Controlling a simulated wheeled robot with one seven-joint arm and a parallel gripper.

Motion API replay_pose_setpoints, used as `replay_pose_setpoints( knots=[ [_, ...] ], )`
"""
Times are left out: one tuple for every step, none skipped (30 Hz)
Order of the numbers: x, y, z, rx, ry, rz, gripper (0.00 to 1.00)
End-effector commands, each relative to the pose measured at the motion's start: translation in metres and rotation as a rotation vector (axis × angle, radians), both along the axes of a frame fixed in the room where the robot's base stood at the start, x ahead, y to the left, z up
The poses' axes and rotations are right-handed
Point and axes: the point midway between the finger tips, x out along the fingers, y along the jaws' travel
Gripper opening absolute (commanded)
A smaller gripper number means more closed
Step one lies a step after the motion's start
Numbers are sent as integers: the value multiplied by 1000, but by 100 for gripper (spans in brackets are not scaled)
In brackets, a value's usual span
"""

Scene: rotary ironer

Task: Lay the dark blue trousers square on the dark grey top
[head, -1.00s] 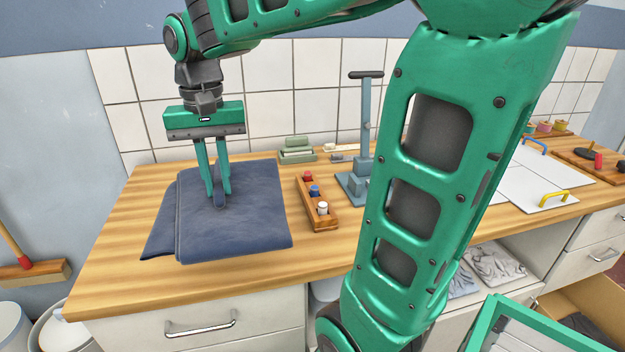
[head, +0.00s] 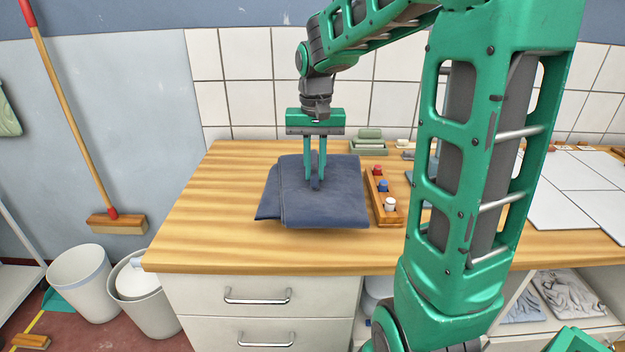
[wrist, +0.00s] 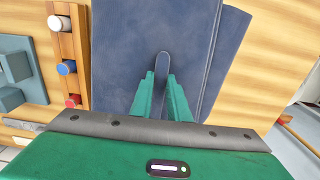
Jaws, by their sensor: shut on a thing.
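My gripper (head: 316,185) points straight down at the middle of the stack. It is shut on a small raised pinch of the trousers, seen between the fingers in the wrist view (wrist: 162,100). I cannot tell whether the stack touches the counter or hangs just above it. No dark grey top can be made out in either view.
A wooden rack (head: 385,215) with red, blue and white capped items stands close against the trousers' right side. Green blocks (head: 369,140) lie behind. The wooden counter (head: 205,215) is clear to the left. White boards (head: 570,195) lie far right; bins (head: 80,280) stand on the floor.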

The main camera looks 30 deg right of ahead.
Motion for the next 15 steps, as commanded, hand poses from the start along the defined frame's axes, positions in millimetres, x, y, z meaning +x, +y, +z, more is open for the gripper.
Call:
replay_pose_setpoints(
  knots=[
    [-1,0,-7,1,3,0,0],
    [-1,0,-11,1,3,0,0],
    [-1,0,-17,1,3,-1,0],
    [-1,0,-21,1,4,-1,0],
    [-1,0,-24,1,3,-1,0],
    [-1,0,-28,0,2,-1,0],
    [-1,0,-30,0,2,-1,0],
    [-1,0,-31,0,1,-1,0],
    [0,0,-32,-1,1,-1,0],
    [0,0,-33,0,0,-1,0],
    [0,0,-33,-1,-1,-1,0],
    [0,0,-33,-1,-1,-1,0],
    [0,0,-32,-1,-1,-1,0],
    [0,0,-32,-1,-1,-2,0],
    [0,-1,-32,0,0,-2,0]
  ],
)
